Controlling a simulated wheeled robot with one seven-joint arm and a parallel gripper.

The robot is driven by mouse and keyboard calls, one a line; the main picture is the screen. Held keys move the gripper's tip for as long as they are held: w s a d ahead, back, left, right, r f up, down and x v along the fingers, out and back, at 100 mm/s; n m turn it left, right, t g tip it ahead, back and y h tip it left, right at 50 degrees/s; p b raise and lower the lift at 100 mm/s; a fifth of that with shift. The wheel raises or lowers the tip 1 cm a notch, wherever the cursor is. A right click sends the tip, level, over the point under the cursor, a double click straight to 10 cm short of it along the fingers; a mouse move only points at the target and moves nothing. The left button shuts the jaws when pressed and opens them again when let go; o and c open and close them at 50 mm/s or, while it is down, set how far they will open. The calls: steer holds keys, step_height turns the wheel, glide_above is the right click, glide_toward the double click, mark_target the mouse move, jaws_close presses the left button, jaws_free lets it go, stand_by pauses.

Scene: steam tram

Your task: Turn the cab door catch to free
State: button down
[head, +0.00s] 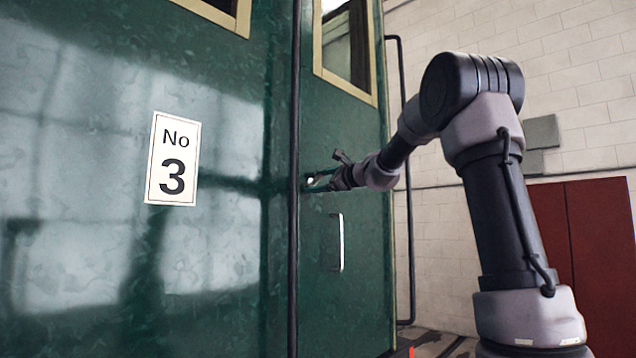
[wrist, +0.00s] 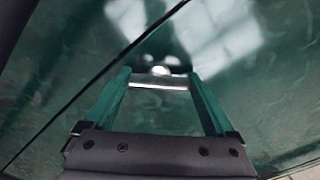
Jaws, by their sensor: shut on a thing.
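The green cab door (head: 345,240) stands closed, with a vertical silver pull handle (head: 337,243) on it. My gripper (head: 318,181) is at the door above that handle, near the dark seam on its left. In the wrist view my gripper (wrist: 158,86) has its two green fingers shut on the cab door catch (wrist: 160,80), a pale silver bar between the fingertips. A bright round part shows just beyond the bar. In the head view the catch is small and mostly hidden by my gripper, so its setting cannot be told.
A white plate reading No 3 (head: 173,159) is on the green side panel (head: 90,180) to the left. A black grab rail (head: 404,220) stands right of the door. A pale brick wall (head: 580,90) and a dark red cabinet (head: 600,235) are behind my arm.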

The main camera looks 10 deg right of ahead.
steer(key=n, duration=0.4)
steer(key=shift+f+n, duration=0.1)
steer(key=shift+n, duration=0.2)
steer(key=shift+f+n, duration=0.1)
steer(key=shift+n, duration=1.8)
jaws_free()
steer(key=shift+s, duration=0.15)
steer(key=v, duration=1)
steer(key=shift+s+d, duration=0.15)
steer(key=shift+s, duration=0.05)
